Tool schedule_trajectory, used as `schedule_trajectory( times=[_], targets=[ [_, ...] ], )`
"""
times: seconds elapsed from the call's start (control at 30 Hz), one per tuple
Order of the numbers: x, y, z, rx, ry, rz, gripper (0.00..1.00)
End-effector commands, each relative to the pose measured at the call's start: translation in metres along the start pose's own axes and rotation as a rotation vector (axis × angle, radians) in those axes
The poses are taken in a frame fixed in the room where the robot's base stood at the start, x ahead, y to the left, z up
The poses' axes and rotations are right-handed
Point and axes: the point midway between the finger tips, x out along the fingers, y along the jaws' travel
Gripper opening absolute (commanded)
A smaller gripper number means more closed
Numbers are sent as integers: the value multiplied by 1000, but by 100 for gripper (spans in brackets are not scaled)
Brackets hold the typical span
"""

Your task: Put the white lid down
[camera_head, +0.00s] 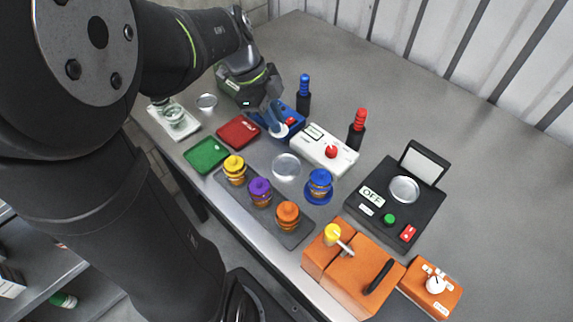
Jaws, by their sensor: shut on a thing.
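My gripper (274,118) is pointed down at the upper middle of the table. It is shut on the white lid (280,131), a small pale disc at its fingertips. A glass jar (174,116) with no coloured lid showing stands on a white tray (188,133) at the far left.
A green tray (206,155), a grey tray (267,225) with yellow-, purple- and orange-lidded jars, and a blue-lidded jar (319,183) are nearby. A silver disc (286,167) and a white box (325,151) lie close right.

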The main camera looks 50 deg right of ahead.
Motion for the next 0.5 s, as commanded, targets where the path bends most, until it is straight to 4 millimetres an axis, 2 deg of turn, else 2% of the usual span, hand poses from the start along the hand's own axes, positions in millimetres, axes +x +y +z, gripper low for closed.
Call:
schedule_trajectory(
  times=[0.1, 0.2, 0.5],
  targets=[
    [11, 9, -14, 122, -1, 52, 0],
    [18, 12, -18, 171, -1, 72, 0],
    [66, 14, 0, 185, -1, 80, 0]
  ],
)
